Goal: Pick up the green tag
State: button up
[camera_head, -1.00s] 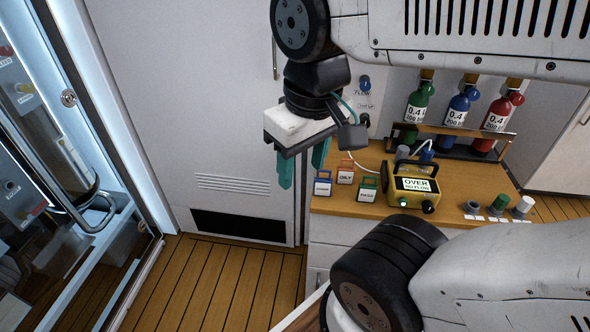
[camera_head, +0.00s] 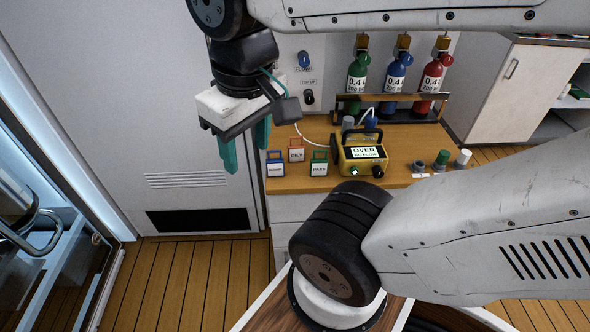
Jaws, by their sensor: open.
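The green tag (camera_head: 319,164) stands on the wooden counter top, with a white label on its face and a green loop frame. It is to the right of an orange tag (camera_head: 296,149) and a blue tag (camera_head: 275,164). My gripper (camera_head: 245,151) hangs with its teal fingers pointing down, to the left of the tags in the picture. Its fingers are apart, with nothing between them. It appears higher than the counter and does not touch the tags.
A yellow meter (camera_head: 362,153) reading OVER stands just right of the green tag. Green, blue and red bottles (camera_head: 396,80) stand in a rack behind. Several small caps (camera_head: 441,160) sit at the counter's right. A glass-doored cabinet (camera_head: 40,235) is at the left.

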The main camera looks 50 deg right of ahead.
aim_at(318, 167)
jog(key=u, duration=0.05)
jog(key=k, duration=0.5)
jog(key=u, duration=1.55)
jog(key=i, duration=0.9)
jog(key=z, duration=2.2)
